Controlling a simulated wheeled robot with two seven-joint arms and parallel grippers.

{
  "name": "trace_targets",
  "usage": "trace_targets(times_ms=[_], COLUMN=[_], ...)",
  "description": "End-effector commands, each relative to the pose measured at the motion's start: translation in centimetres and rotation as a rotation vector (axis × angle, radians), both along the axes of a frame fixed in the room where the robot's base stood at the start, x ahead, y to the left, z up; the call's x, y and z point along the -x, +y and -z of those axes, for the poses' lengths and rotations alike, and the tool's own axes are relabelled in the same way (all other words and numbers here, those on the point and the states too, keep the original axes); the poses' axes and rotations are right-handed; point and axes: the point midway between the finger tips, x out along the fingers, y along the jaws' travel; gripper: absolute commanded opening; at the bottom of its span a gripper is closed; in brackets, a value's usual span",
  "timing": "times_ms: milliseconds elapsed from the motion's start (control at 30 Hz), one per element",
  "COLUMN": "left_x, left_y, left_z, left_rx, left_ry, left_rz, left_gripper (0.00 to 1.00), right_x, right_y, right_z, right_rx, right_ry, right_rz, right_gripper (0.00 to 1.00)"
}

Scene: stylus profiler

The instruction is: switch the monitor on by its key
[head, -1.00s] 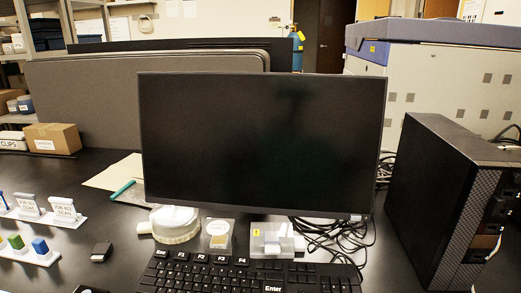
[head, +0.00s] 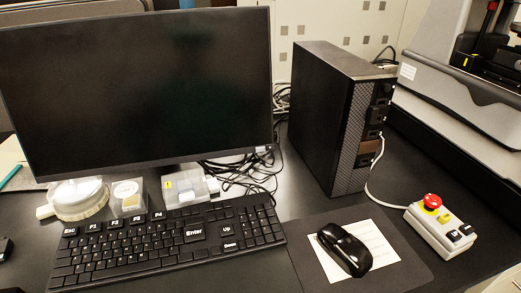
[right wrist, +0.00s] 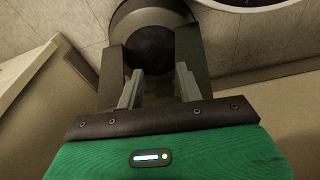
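The monitor (head: 140,85) stands at the left of the head view, and its screen is black. A small light mark (head: 261,149) shows at its lower right edge, too small to tell whether it is the key. No gripper shows in the head view. My right gripper (right wrist: 158,80) shows in the right wrist view with its two grey fingers apart and nothing between them. It points at floor tiles and a dark round shape, away from the monitor. My left gripper is not in view.
A black keyboard (head: 170,245) lies before the monitor. A black computer tower (head: 325,115) stands to its right, with loose cables (head: 240,172) between. A mouse (head: 344,249) lies on a mat (head: 400,262). A control box (head: 440,228) with a red button stands at the right.

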Motion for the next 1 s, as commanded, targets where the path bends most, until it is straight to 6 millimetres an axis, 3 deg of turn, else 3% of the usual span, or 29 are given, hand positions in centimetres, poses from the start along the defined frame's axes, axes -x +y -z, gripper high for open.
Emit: trace_targets(times_ms=[67,267,1000], left_x=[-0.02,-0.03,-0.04], left_y=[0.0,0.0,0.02], left_z=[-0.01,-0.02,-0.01], left_rx=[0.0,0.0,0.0], left_ry=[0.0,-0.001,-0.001], left_rz=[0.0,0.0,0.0], left_gripper=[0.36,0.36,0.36], right_x=[-0.01,-0.03,-0.03], right_y=[0.0,-0.01,-0.02], right_z=[-0.01,-0.02,-0.02], right_rx=[0.0,0.0,0.0], right_ry=[0.0,-0.001,-0.001], right_rz=[0.0,0.0,0.0], right_gripper=[0.36,0.0,0.0])
